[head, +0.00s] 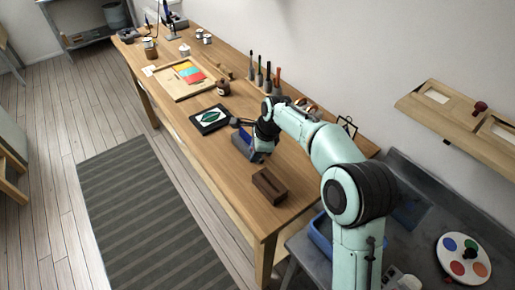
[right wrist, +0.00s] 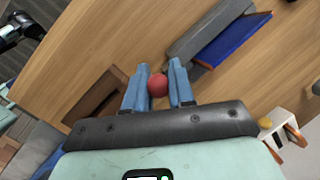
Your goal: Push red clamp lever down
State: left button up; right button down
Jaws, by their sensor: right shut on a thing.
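The red clamp lever shows as a round red knob (right wrist: 157,85) in the right wrist view. My right gripper (right wrist: 158,92) is shut on it, with one blue finger on each side. How the lever joins its base cannot be told, and the knob is hidden in the head view. In the head view my right gripper (head: 259,155) points down low over the table, beside a blue and grey block (head: 240,144). This block (right wrist: 222,38) lies just beyond the fingers in the right wrist view. My left gripper is not seen for certain.
A slotted brown wooden block (head: 269,187) stands near the table's front end. A dark tile with a green leaf (head: 210,118) and a wooden frame with coloured panels (head: 186,77) lie farther back. Several upright tools (head: 260,77) stand along the wall side.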

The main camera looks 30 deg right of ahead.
jog(key=shift+s+a+f+h, duration=0.1)
jog(key=shift+a+f+h, duration=0.05)
jog(key=shift+a+h, duration=0.5)
jog(key=shift+a+f+h, duration=0.1)
jog(key=shift+f+h, duration=0.05)
jog(key=shift+h, duration=0.3)
jog(key=shift+a+f+n+h+b, duration=0.3)
jog(key=shift+h+b, duration=0.2)
jog(key=shift+h, duration=0.1)
jog(key=shift+a+f+h+b, duration=0.2)
jog(key=shift+f+h+b, duration=0.05)
jog(key=shift+h+b, duration=0.55)
jog(key=shift+s, duration=0.1)
jog(key=c, duration=1.1)
grip_release()
